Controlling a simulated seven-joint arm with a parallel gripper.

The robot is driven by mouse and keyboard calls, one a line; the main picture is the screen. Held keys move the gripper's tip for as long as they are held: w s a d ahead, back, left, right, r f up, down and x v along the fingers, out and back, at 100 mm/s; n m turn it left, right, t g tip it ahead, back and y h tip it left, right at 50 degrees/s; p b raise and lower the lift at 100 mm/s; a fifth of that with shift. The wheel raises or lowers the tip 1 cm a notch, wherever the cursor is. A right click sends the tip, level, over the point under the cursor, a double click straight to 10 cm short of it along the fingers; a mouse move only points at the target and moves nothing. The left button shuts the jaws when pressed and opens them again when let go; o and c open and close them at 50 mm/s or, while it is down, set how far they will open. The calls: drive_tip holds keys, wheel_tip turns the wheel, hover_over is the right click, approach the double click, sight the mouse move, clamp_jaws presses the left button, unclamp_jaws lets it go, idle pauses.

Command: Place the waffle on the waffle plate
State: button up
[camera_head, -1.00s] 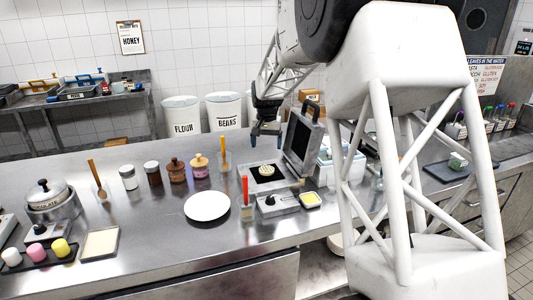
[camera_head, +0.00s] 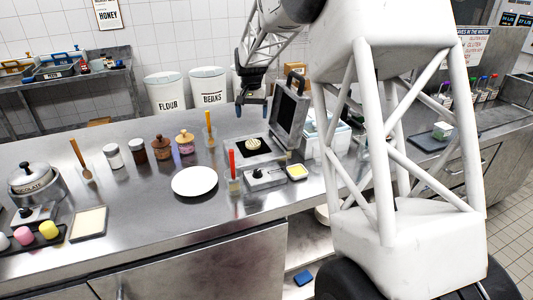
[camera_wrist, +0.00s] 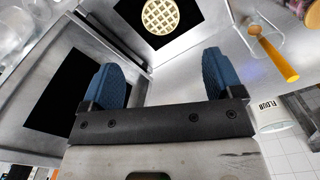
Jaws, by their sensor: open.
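The waffle (camera_head: 253,144), round, pale golden and gridded, lies on the black lower plate of the open waffle iron (camera_head: 288,112). It also shows at the top of the wrist view (camera_wrist: 160,16). The empty white round plate (camera_head: 194,182) lies on the counter to the left of the iron and nearer the front. My gripper (camera_head: 252,106) is above the counter, up and behind the waffle, apart from it. In the wrist view its blue fingers (camera_wrist: 160,78) are spread with nothing between them.
The iron's raised lid stands right of the waffle. A red-handled brush holder (camera_head: 233,180), the control box (camera_head: 264,179) and a small yellow-filled dish (camera_head: 297,172) stand in front. Jars (camera_head: 162,148) and an orange-handled utensil (camera_head: 209,128) stand behind the plate.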

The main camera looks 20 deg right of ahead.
drive_tip(key=s+a+r+n, duration=0.1)
drive_tip(key=s+a+r, duration=0.15)
drive_tip(key=s, duration=0.55)
drive_tip(key=s+a+r+n+t, duration=0.1)
drive_tip(key=s+a+r, duration=0.15)
drive_tip(key=s, duration=0.55)
drive_tip(key=s+a+r, duration=0.2)
drive_tip(key=s+r, duration=0.1)
drive_tip(key=s, duration=0.5)
drive_tip(key=s+a+f+n, duration=0.1)
drive_tip(key=s+a+f, duration=0.1)
drive_tip(key=s, duration=1.1)
drive_tip(key=s+a+f+n+t, duration=0.1)
drive_tip(key=s+a+f+n, duration=0.1)
drive_tip(key=s, duration=1.2)
drive_tip(key=shift+a+f+t, duration=0.2)
drive_tip(key=shift+f+t, duration=0.1)
drive_tip(key=shift+f, duration=0.05)
drive_tip(key=shift+c, duration=0.2)
